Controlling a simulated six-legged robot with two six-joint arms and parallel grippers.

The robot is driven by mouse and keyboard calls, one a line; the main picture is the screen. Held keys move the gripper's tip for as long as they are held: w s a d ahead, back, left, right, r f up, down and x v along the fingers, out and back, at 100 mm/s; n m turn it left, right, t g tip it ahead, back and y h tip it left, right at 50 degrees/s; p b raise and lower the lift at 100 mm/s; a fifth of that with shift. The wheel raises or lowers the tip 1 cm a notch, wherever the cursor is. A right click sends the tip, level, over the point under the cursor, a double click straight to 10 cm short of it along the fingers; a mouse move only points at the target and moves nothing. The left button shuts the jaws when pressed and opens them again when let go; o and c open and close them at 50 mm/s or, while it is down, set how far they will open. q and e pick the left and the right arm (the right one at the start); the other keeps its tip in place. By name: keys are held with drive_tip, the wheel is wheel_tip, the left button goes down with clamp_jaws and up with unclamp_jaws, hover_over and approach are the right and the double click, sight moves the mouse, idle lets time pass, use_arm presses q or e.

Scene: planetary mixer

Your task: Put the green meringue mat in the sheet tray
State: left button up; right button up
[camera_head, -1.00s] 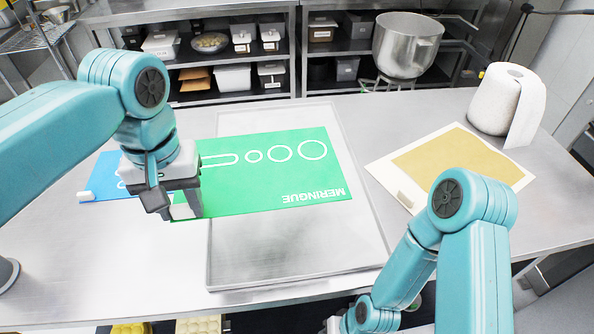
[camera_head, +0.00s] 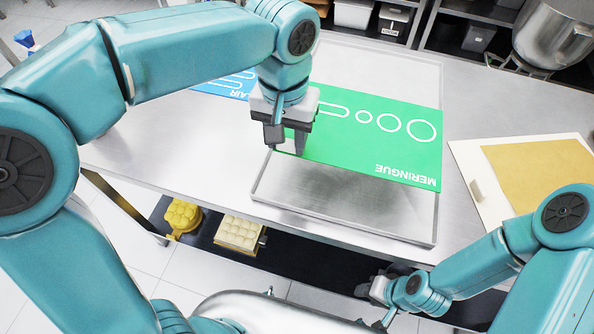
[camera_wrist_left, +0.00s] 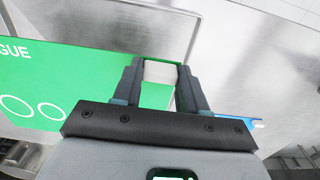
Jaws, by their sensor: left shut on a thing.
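The green meringue mat (camera_head: 350,140) has white outlines and the word MERINGUE. It lies across the upper part of the metal sheet tray (camera_head: 340,205), with its right edge close to the tray's right rim. My left gripper (camera_head: 288,146) is shut on the mat's left end, near the tray's left rim. In the left wrist view the mat (camera_wrist_left: 50,85) runs off to the left, and a white patch at its end shows between the fingertips (camera_wrist_left: 160,70). My right gripper (camera_head: 378,290) is low, in front of the table's front edge; its jaws are unclear.
A blue mat (camera_head: 225,86) lies left of the tray, partly behind my left arm. A tan sheet on a white board (camera_head: 480,185) lies at the right. A steel mixing bowl (camera_head: 553,35) stands at the back right. Yellow and cream moulds (camera_head: 238,232) sit below the table.

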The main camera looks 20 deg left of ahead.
use_arm(q)
hover_over(288, 189)
wheel_tip(288, 189, down, 9)
drive_tip(key=shift+r, duration=0.2)
drive_tip(key=shift+w+f, duration=0.15)
drive_tip(key=shift+f, duration=2.45)
drive_tip(key=shift+b, duration=0.35)
drive_tip(key=o, duration=1.1)
drive_tip(key=shift+f, duration=0.1)
